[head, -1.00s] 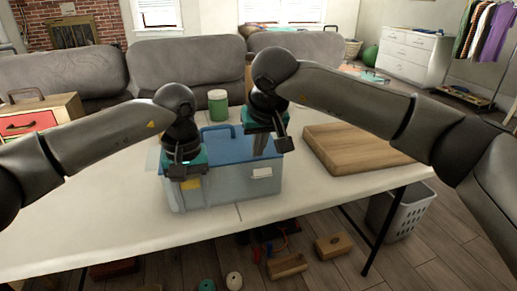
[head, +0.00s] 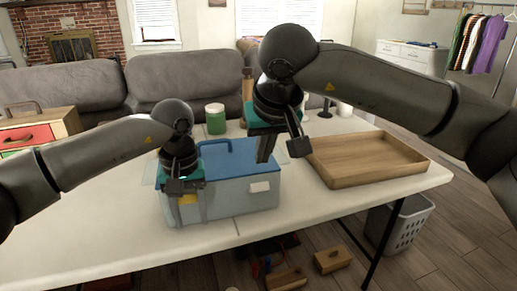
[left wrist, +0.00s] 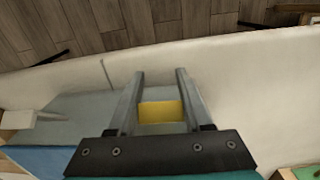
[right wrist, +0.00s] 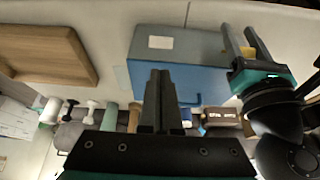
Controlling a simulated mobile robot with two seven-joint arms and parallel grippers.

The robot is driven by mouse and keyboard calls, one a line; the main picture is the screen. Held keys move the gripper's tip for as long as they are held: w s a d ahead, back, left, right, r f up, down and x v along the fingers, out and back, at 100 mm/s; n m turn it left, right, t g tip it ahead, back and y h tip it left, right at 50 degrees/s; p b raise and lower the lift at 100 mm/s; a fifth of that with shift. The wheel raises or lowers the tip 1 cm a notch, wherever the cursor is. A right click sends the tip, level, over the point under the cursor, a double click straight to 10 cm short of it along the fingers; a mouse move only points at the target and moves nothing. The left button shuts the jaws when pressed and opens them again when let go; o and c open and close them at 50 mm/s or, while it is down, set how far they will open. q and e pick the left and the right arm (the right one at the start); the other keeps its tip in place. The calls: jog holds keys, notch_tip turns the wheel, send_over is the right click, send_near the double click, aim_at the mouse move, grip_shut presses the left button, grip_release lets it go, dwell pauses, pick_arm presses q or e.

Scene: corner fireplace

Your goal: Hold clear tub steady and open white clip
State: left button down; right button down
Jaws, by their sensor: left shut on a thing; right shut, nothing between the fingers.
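The clear tub (head: 235,202), with its blue lid (head: 226,158), stands near the front edge of the white table. Its white clip (head: 260,187) is at the right of the front wall; in the left wrist view the white clip (left wrist: 22,118) seems to jut out from the wall. My left gripper (head: 186,190) is at the front left of the tub, its fingers shut on the yellow clip (left wrist: 160,112). My right gripper (head: 265,158) is shut and empty, above the right side of the lid. In the right wrist view the white clip (right wrist: 160,42) is beyond the fingertips, apart from them.
A wooden tray (head: 365,157) lies right of the tub. A green jar (head: 215,122) stands behind it. A wooden box with a red drawer (head: 28,136) is at the far left. A grey basket (head: 402,228) and wooden blocks are on the floor. The table's left front is clear.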

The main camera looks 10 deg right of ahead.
dwell(0.3)
pick_arm(q)
jog(key=shift+c, duration=1.2)
grip_release()
jog(key=shift+o, duration=1.2)
